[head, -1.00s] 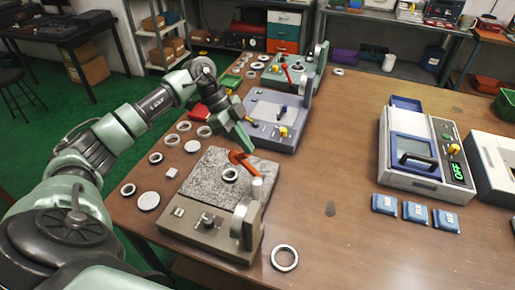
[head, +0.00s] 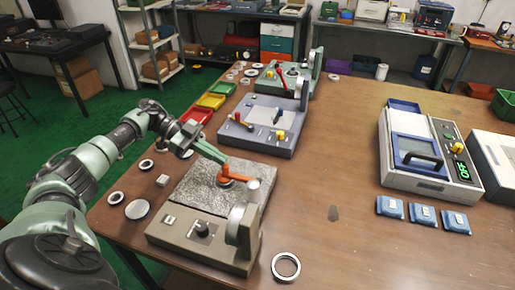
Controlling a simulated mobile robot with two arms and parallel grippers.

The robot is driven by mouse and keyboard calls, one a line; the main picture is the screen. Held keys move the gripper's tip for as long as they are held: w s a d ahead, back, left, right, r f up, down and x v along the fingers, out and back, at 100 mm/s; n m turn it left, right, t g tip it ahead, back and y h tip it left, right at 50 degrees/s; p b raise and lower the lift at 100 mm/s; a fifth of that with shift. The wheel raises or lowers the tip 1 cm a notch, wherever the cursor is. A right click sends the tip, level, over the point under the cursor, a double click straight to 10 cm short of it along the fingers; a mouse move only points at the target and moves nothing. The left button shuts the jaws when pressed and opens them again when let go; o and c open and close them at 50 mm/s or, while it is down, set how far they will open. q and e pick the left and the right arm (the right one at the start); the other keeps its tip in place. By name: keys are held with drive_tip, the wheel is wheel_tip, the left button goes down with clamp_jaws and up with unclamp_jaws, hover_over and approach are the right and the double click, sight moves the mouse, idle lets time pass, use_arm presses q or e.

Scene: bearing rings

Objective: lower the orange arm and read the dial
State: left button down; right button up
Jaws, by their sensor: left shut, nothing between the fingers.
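The orange arm (head: 238,179) lies low and nearly flat over the granite plate (head: 196,195) of the nearest gauge stand. A metal ring (head: 227,184) sits on the plate under the arm's left end, partly covered by it. My left gripper (head: 222,160) is shut and empty, its green fingers slanting down to just above or against the orange arm; I cannot tell if they touch. The dial (head: 238,225) is a round metal housing on the stand's right side, seen edge-on, so its face cannot be read. My right gripper is not in view.
Loose rings (head: 147,165) and a disc (head: 138,209) lie left of the stand, another ring (head: 286,266) at front right. A blue-grey stand (head: 262,140) and a green stand (head: 285,80) are behind. Blue packets (head: 422,214) lie by a display box (head: 420,180).

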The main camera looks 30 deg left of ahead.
use_arm(q)
drive_tip(key=shift+s+a+f, duration=0.1)
drive_tip(key=shift+s+f, duration=0.1)
drive_tip(key=shift+f, duration=0.25)
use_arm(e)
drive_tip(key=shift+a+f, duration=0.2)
use_arm(q)
drive_tip(key=shift+s+f, duration=0.1)
drive_tip(key=shift+f, duration=0.15)
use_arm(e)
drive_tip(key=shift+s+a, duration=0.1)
use_arm(q)
drive_tip(key=shift+r, duration=0.15)
wheel_tip(320, 180, up, 5)
drive_tip(key=p, duration=0.5)
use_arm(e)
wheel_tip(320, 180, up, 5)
use_arm(q)
drive_tip(key=a+f+b+v, duration=0.1)
drive_tip(key=b+v, duration=0.4)
drive_tip(key=v, duration=0.4)
drive_tip(key=shift+a+f, duration=0.25)
drive_tip(key=shift+f, duration=0.05)
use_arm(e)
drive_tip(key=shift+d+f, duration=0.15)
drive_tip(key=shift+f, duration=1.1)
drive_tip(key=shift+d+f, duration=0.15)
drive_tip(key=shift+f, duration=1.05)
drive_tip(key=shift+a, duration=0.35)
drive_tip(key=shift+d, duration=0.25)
